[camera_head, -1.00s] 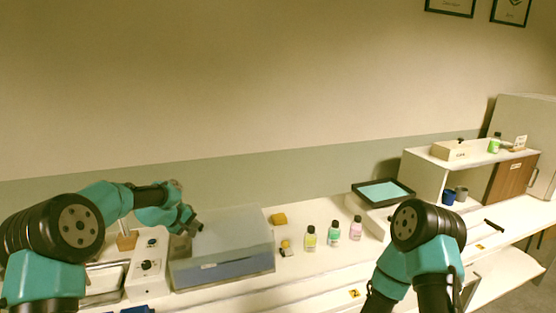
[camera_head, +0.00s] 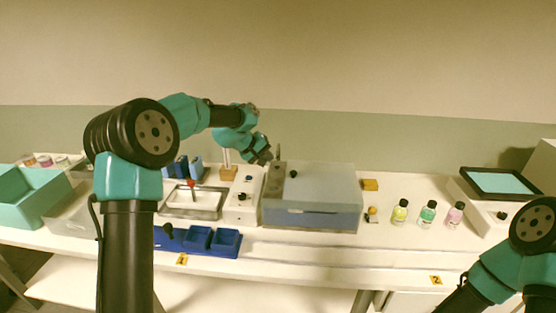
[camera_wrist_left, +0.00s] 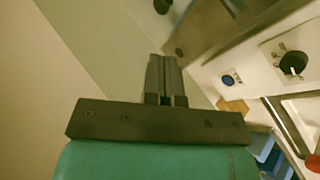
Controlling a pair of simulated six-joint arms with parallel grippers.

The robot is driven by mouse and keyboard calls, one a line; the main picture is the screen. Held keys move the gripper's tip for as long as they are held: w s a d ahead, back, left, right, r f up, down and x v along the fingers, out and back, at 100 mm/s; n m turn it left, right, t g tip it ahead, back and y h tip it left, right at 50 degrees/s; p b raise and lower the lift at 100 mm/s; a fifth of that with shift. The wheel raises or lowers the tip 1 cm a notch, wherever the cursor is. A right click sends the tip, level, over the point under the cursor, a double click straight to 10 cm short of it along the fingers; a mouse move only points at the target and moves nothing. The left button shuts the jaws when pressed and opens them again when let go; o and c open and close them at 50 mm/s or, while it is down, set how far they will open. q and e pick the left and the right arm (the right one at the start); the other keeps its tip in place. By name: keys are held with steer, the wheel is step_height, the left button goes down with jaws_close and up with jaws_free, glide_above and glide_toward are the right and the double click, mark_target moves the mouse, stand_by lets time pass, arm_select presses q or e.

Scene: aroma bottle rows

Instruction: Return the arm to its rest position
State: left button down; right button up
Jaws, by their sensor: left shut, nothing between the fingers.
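My left gripper (camera_head: 266,160) is raised over the bench in the head view, near the left end of the grey-lidded box (camera_head: 318,184). In the left wrist view its two fingers (camera_wrist_left: 164,62) lie together with nothing between them. My right arm shows at the lower right of the head view, but its gripper is outside the picture. The bottles with yellow (camera_head: 400,212), green (camera_head: 428,213) and pink (camera_head: 455,215) contents stand upright in a row right of the box, apart from the gripper.
A white control box with a knob (camera_head: 242,205) stands left of the grey-lidded box. A blue compartment tray (camera_head: 227,243) lies at the front edge. A teal bin (camera_head: 30,205) is at far left. A dark-rimmed tray (camera_head: 500,182) sits at right.

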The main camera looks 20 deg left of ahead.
arm_select(q)
steer(key=shift+s+a+r, duration=0.2)
steer(key=shift+s+a, duration=0.05)
steer(key=shift+a, duration=0.05)
stand_by(0.4)
